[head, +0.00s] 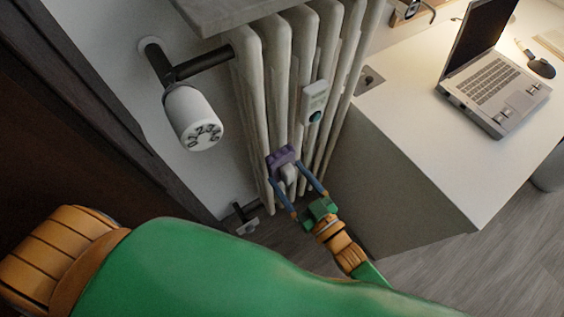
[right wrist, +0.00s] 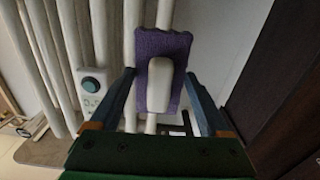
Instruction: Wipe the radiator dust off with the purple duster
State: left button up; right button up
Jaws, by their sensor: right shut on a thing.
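The purple duster (head: 282,156) is against the front of the white radiator (head: 279,60), low on its columns. In the right wrist view the duster (right wrist: 150,50) shows a purple fabric pad with a pale handle (right wrist: 160,82) and overlaps a radiator column (right wrist: 100,40). My right gripper (head: 298,192) is shut on the duster, its blue fingers on either side of the handle; it also shows in the right wrist view (right wrist: 165,95). I cannot make out separate dust on the radiator. My left gripper is not in view.
A white thermostat valve (head: 192,118) sticks out left of the radiator. A small meter (head: 315,100) is fixed on its columns. A white desk (head: 430,150) with a laptop (head: 495,85) stands to the right. A grey shelf (head: 225,12) overhangs the radiator top.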

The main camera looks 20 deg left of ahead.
jog(key=shift+s+d, duration=0.2)
jog(key=shift+d, duration=0.05)
jog(key=shift+d, duration=0.1)
jog(key=shift+p+v, duration=0.45)
jog(key=shift+v, duration=1)
